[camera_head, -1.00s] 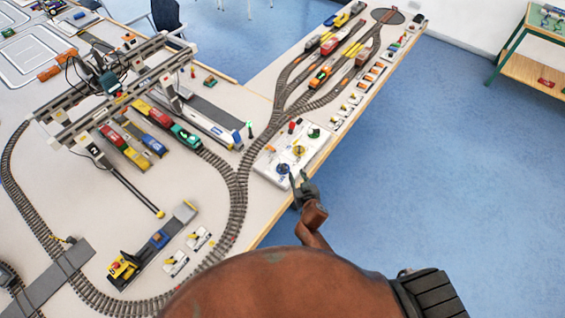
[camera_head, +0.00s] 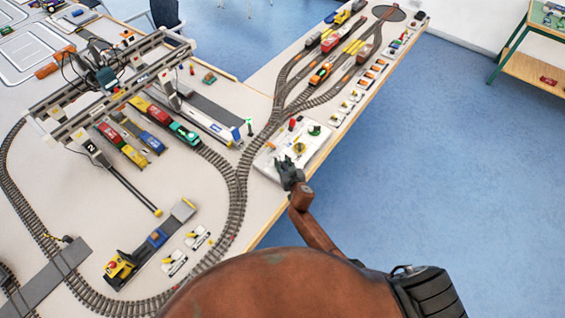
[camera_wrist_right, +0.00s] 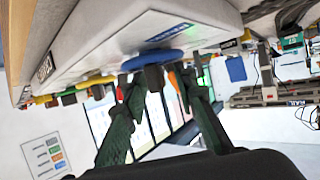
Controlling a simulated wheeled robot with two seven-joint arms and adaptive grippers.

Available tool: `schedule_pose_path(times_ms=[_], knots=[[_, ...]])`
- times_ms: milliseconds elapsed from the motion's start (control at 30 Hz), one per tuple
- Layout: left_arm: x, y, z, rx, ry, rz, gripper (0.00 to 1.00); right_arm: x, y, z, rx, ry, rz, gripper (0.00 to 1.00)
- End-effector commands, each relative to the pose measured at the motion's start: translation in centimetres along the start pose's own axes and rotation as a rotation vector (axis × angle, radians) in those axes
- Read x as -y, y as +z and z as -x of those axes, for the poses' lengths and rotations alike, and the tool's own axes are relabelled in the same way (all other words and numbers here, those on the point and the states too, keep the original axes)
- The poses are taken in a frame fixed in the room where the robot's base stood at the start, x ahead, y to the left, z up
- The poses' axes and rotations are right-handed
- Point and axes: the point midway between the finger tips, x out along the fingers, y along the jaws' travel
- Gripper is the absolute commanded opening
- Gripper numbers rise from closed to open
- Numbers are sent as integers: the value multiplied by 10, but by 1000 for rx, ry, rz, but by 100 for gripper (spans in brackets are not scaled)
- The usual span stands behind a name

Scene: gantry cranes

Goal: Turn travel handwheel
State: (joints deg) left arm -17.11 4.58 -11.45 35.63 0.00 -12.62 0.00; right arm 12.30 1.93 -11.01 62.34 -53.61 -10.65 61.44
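The white control panel (camera_head: 312,141) lies on the table edge with a yellow handwheel (camera_head: 300,149) and a green one (camera_head: 314,130). My right gripper (camera_head: 284,162) is at the panel's near end and hides the blue handwheel in the head view. In the right wrist view the blue handwheel (camera_wrist_right: 152,60) shows edge-on under the panel face, with a dark knob (camera_wrist_right: 155,78) on it. My open right gripper (camera_wrist_right: 161,84) has one finger on each side of this knob. I cannot tell whether either finger touches it. My left gripper is not in view.
Curved track (camera_head: 240,185) runs left of the panel. A gantry crane (camera_head: 110,80) stands over several wagons at the upper left. Small white switch levers (camera_head: 345,106) line the table edge beyond the panel. Open blue floor (camera_head: 430,170) lies to the right.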

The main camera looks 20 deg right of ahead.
Motion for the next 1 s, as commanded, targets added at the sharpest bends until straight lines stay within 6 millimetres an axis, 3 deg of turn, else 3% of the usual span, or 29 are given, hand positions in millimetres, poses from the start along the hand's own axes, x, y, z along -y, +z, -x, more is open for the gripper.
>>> schedule_pose_path(times_ms=[100,467,1000], knots=[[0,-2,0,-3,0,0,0,0,0,0,0,0,0,25],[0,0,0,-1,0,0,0,0,0,0,0,0,0,0],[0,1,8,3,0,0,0,0,-1,1,2,-40,19,0]])
